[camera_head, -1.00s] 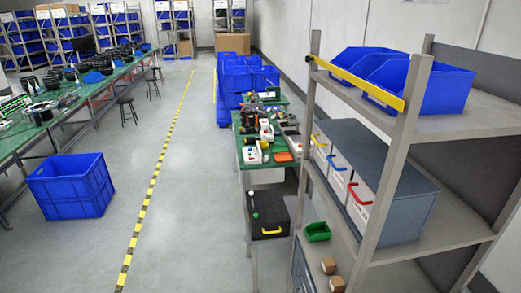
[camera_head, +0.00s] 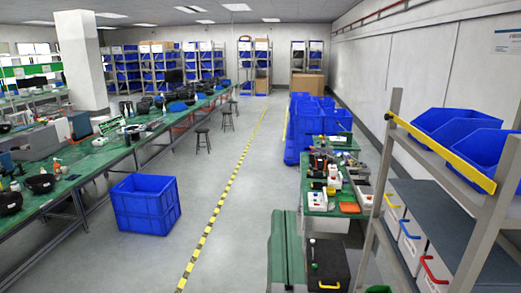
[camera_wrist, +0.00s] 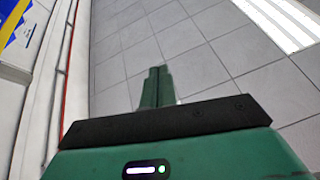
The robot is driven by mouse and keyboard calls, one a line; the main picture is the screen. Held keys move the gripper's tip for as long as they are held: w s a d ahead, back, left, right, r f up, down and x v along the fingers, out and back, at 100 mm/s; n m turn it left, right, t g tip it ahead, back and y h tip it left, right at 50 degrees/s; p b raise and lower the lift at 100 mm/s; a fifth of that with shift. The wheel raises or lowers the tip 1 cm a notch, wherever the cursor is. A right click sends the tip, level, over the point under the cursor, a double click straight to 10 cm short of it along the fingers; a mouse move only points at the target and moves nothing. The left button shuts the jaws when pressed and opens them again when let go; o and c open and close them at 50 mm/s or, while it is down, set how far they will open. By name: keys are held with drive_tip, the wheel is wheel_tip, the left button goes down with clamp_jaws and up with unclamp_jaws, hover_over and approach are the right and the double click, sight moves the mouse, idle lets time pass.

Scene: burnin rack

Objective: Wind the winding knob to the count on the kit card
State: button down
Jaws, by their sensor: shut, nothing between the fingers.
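My gripper (camera_wrist: 154,84) shows in the wrist view as two green fingers close together, shut and empty, over a grey tiled surface. I cannot pick out the winding knob or the kit card in either view.
A shelf rack (camera_head: 470,222) with blue bins (camera_head: 455,130) and white boxes (camera_head: 412,240) stands at the right. A blue crate (camera_head: 145,205) is on the floor at the left. Yellow-black tape (camera_head: 222,195) crosses the clear floor. Long workbenches (camera_head: 110,155) line the left.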

drive_tip(key=s+a+r+n+t+y, duration=0.1)
drive_tip(key=s+a+r+n, duration=0.1)
drive_tip(key=s+a+r, duration=0.1)
drive_tip(key=shift+s+r, duration=0.45)
drive_tip(key=shift+s, duration=0.6)
